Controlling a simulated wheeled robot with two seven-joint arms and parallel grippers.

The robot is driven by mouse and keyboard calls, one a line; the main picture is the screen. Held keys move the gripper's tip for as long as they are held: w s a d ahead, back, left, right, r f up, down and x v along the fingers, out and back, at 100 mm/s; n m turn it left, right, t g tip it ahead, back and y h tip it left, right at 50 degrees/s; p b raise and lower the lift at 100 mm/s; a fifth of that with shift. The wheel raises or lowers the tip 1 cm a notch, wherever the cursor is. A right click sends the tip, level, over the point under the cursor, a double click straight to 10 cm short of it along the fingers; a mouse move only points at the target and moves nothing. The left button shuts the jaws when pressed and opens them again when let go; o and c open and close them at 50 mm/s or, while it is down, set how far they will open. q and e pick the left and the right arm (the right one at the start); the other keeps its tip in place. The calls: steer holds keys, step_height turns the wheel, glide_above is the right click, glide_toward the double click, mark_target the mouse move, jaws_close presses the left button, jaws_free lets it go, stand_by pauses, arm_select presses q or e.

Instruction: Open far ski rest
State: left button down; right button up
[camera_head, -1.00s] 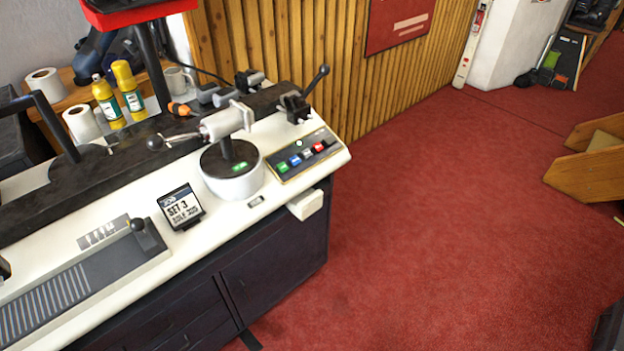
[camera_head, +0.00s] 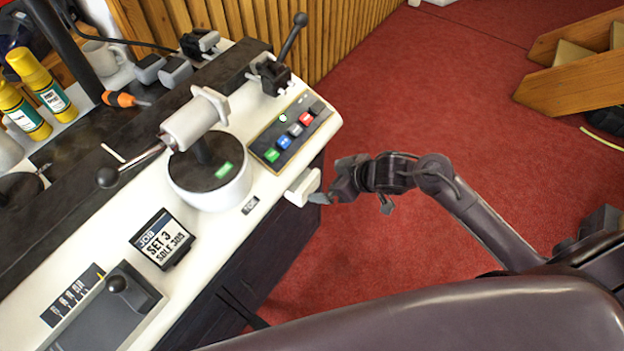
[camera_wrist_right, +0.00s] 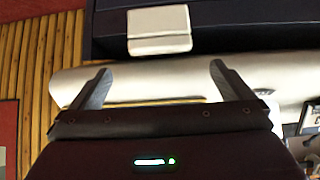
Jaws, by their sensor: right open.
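The far ski rest appears to be the black clamp (camera_head: 271,76) at the far end of the bench, with a lever (camera_head: 291,38) rising to a black knob. I cannot tell from its shape whether it is open or shut. My right gripper (camera_head: 352,201) is off the front edge of the bench, beside a small white box (camera_head: 302,187) on that edge. In the right wrist view the gripper (camera_wrist_right: 160,82) has its fingers wide apart with nothing between them. The white box (camera_wrist_right: 160,30) lies beyond the fingertips there. My left gripper is not in view.
A grey cylinder on a round white base (camera_head: 212,185) stands on the bench near the button panel (camera_head: 292,132). A job sign (camera_head: 162,240) is nearer. Yellow bottles (camera_head: 40,82), a mug and an orange-handled tool are at the back.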

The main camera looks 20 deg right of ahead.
mark_target(309, 181)
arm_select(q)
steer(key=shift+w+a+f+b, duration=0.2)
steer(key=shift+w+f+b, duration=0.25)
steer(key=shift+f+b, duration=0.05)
arm_select(e)
steer(key=x, duration=0.7)
steer(key=shift+w+a+f, duration=0.2)
steer(key=shift+w, duration=0.05)
